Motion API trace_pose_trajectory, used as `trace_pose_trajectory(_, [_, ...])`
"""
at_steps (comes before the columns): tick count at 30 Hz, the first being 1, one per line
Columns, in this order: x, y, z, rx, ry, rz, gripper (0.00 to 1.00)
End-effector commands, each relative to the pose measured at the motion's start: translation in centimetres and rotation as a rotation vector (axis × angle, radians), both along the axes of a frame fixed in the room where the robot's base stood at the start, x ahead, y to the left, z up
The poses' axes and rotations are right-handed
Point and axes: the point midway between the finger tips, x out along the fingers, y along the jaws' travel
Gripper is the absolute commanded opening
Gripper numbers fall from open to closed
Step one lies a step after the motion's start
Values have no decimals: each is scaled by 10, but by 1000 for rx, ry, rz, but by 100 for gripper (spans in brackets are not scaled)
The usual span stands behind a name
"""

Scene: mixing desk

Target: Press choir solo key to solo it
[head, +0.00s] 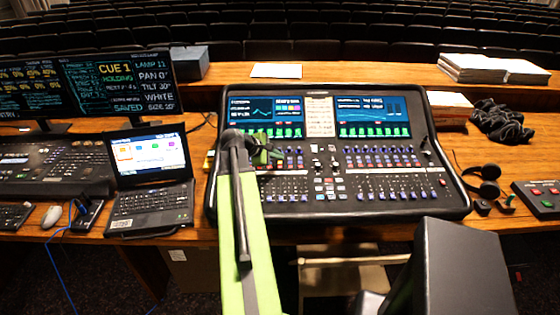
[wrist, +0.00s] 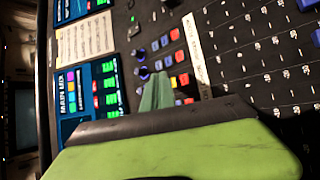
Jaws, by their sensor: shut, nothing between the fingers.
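The mixing desk (head: 440,203) is a dark console with two lit screens and rows of coloured keys and faders. My gripper (head: 266,152) is over its left half, just below the left screen (head: 265,117). In the wrist view my gripper (wrist: 157,84) is shut and empty, its green fingertips among small keys. Other keys are partly hidden behind the fingers. I cannot read which key is the choir solo key, nor tell whether the tips touch a key.
A laptop (head: 152,172) and a lighting desk (head: 55,165) stand to the left. Headphones (head: 487,182) and a small button box (head: 540,197) lie to the right. A dark box-shaped object (head: 455,265) stands in front. Round knobs (wrist: 141,70) sit near the fingertips.

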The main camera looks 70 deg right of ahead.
Motion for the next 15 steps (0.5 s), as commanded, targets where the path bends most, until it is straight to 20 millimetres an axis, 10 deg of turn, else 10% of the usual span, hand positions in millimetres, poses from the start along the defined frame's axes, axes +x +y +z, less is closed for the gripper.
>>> trace_pose_trajectory(15, [-1, 2, 21, 0, 0, 0, 0])
